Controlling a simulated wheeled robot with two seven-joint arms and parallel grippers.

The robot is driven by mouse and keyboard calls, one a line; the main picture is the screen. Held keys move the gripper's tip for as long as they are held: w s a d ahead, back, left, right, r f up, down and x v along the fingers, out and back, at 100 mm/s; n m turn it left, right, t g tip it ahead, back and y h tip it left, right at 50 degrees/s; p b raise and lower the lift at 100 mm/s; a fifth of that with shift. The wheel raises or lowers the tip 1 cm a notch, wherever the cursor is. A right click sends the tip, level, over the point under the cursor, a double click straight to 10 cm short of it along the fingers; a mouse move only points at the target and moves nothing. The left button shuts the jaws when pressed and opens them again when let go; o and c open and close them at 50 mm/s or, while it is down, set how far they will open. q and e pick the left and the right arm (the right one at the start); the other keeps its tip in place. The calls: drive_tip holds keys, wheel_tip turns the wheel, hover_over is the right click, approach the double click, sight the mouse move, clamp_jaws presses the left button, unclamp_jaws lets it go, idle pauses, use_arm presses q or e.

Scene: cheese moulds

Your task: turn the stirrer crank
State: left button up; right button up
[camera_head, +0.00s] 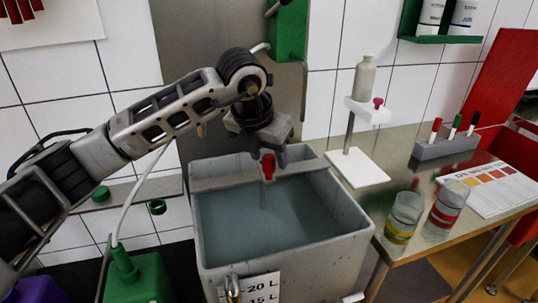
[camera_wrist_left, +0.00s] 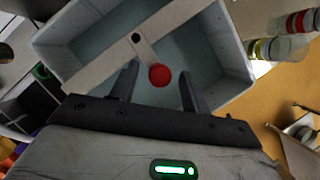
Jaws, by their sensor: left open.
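The stirrer crank has a red knob (camera_head: 268,166) over a grey vat (camera_head: 345,232) of bluish liquid, with a thin rod going down below it. In the left wrist view the red knob (camera_wrist_left: 160,75) lies between the two dark fingers, with a gap on both sides. A pale bar (camera_wrist_left: 105,62) crosses the vat there, with a dark round spot near its middle. My left gripper (camera_head: 268,149) is open, pointing down just above the knob; it does not hold it. The arm partly hides the far rim. My right gripper is not in view.
A steel table (camera_head: 400,168) right of the vat carries a white stand (camera_head: 357,168) with a bottle, two banded glasses (camera_head: 404,217), a pen holder (camera_head: 445,148) and a colour chart (camera_head: 490,188). A green canister (camera_head: 140,280) stands left of the vat. A tiled wall is behind.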

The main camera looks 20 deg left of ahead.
use_arm(q)
drive_tip(key=shift+x, duration=0.85)
clamp_jaws()
